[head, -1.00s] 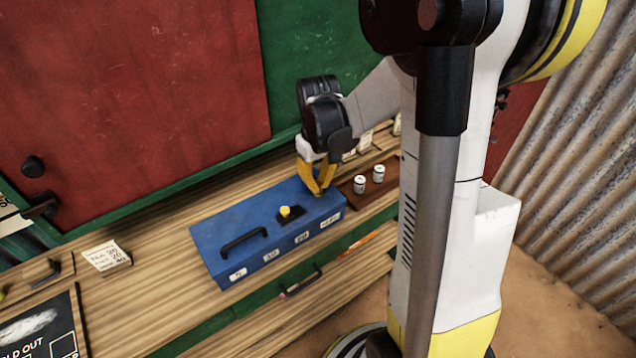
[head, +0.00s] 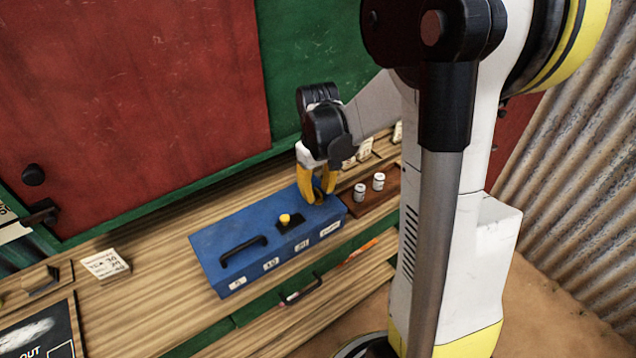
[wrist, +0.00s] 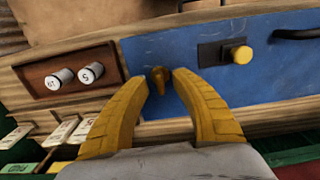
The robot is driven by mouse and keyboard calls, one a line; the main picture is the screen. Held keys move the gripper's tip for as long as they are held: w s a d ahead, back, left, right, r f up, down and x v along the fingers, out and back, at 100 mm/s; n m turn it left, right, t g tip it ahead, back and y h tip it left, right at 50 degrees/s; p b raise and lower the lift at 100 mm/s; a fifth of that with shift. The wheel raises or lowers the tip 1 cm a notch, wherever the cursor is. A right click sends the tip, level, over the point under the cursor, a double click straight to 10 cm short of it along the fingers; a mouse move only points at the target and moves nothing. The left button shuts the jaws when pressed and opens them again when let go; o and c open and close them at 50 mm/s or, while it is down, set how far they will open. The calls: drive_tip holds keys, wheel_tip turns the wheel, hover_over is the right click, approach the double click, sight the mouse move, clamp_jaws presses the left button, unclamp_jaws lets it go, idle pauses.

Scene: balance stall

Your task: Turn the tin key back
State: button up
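The blue tin (head: 215,245) lies on the wooden counter, lid shut, with a black handle and a yellow knob (head: 285,218) on a dark plate. The small brass-coloured key (wrist: 158,80) shows near the tin's end in the wrist view. In the head view my fingers hide most of it. My gripper (head: 320,197) is over that end of the tin, pointing down. Its two yellow fingers are apart, one on each side of the key, with a gap to it on both sides in the wrist view.
A brown wooden tray (head: 370,203) with two white jars (head: 360,191) stands close beside the tin's key end. Small cards stand behind it.

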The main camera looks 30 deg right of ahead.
sight(318, 191)
wheel_tip(318, 191, up, 12)
drive_tip(key=shift+f, duration=0.15)
drive_tip(key=shift+a, duration=0.1)
idle(0.5)
drive_tip(key=s+a+t+b, duration=0.1)
drive_tip(key=s+a+t, duration=0.6)
drive_tip(key=s+a, duration=0.4)
drive_tip(key=shift+a+m+b, duration=0.3)
drive_tip(key=shift+a+b, duration=0.05)
drive_tip(key=shift+a, duration=0.8)
